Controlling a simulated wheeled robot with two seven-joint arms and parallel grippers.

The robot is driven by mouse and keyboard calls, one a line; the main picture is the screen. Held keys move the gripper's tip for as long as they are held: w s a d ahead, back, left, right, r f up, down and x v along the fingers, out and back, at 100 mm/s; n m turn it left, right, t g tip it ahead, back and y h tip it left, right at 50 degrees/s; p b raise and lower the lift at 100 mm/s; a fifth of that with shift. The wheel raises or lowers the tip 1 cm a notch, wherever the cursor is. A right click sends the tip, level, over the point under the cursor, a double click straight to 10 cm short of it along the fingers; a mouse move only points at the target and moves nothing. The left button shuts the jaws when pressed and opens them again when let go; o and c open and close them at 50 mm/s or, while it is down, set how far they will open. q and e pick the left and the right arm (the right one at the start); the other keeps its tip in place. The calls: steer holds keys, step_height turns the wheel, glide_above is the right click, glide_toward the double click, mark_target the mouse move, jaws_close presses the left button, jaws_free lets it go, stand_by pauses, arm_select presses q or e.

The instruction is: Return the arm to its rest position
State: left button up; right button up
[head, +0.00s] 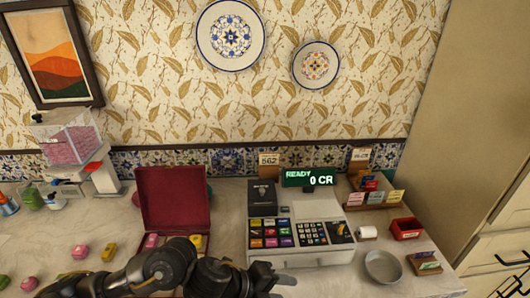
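My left arm, dark and jointed, comes in from the lower left and reaches across the front of the counter (225,232). My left gripper (275,280) is at the bottom middle, in front of the cash register (315,258). Its fingers are small and dark in this view, and I cannot tell whether they are open or shut. I see nothing clearly held in it. My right gripper is out of view. No samovar or teapot can be made out.
An open dark red case (174,197) stands behind my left arm, which partly hides its front. A round metal dish (383,266), a red bin (406,228) and a card rack (376,192) are at right. Small colored items lie at left, below a dispenser (72,145).

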arm_select(q)
steer(key=s+a+f+n+t+y, duration=0.2)
steer(key=a+f+n+y, duration=0.1)
steer(key=a+n, duration=0.7)
steer(key=s+a+f+n+t+y, duration=0.35)
steer(key=a+n, duration=0.45)
steer(key=n, duration=0.5)
steer(key=s+a+f+n+g+y, duration=0.3)
steer(key=s+a+f+n+g, duration=0.25)
steer(key=s+a, duration=0.5)
step_height(320, 180, down, 29)
steer(key=s+b, duration=0.2)
steer(key=s+a+f+g+b, duration=0.1)
steer(key=s+a+f+g, duration=0.1)
steer(key=s+f, duration=1.4)
steer(key=shift+s+a, duration=0.2)
steer(key=shift+s, duration=0.15)
